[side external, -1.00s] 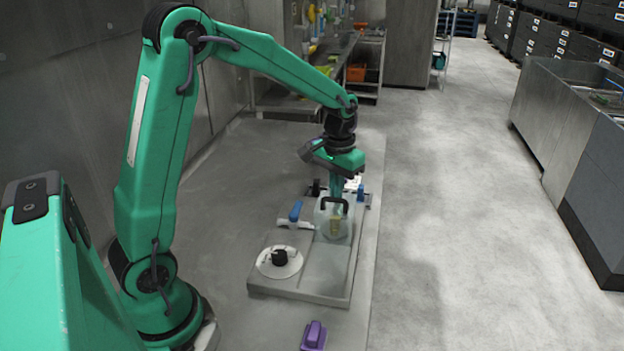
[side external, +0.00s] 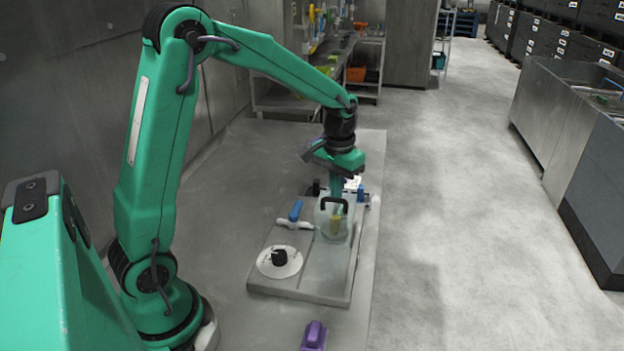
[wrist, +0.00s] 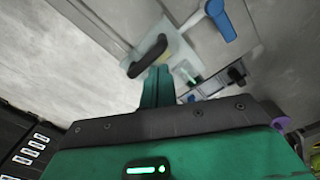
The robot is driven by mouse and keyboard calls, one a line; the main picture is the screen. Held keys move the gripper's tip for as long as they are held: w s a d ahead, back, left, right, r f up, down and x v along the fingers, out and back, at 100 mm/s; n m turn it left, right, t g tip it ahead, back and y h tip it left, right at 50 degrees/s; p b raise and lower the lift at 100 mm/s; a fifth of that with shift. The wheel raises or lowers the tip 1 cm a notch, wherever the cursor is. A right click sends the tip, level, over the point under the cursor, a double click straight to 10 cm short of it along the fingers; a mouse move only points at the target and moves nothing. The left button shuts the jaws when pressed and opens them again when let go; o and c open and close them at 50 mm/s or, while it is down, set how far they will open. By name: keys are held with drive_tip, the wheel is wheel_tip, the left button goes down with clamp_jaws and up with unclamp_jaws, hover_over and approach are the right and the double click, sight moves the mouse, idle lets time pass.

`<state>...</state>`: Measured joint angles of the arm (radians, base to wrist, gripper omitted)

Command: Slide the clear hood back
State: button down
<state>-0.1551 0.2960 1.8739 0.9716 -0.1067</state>
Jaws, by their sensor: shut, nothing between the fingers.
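The clear hood (side external: 343,228) stands on the right half of the grey base plate, with a black handle (side external: 334,203) on its near side. A yellowish thing shows through the hood. My gripper (side external: 337,192) points down just behind the handle and is shut with nothing in it. In the wrist view my shut fingers (wrist: 157,78) end right by the black handle (wrist: 147,56) and the pale hood (wrist: 168,38). I cannot tell whether they touch it. The fingertips are partly hidden behind the hood and handle in the side view.
The base plate (side external: 308,289) also bears a blue-handled valve (side external: 295,211) left of the hood and a white dial with a black knob (side external: 280,258) in front. A purple thing (side external: 314,336) lies nearer the camera. Open floor lies to the right.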

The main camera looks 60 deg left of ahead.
sight(333, 213)
drive_tip(key=shift+s+d, duration=0.1)
drive_tip(key=shift+d, duration=0.05)
drive_tip(key=shift+s+d, duration=0.95)
drive_tip(key=shift+s, duration=0.1)
drive_tip(key=shift+s+d, duration=1)
drive_tip(key=shift+d, duration=0.15)
drive_tip(key=shift+s+d, duration=0.95)
drive_tip(key=shift+s, duration=0.1)
drive_tip(key=shift+s+d, duration=0.1)
drive_tip(key=shift+d, duration=0.05)
drive_tip(key=shift+s+d, duration=0.95)
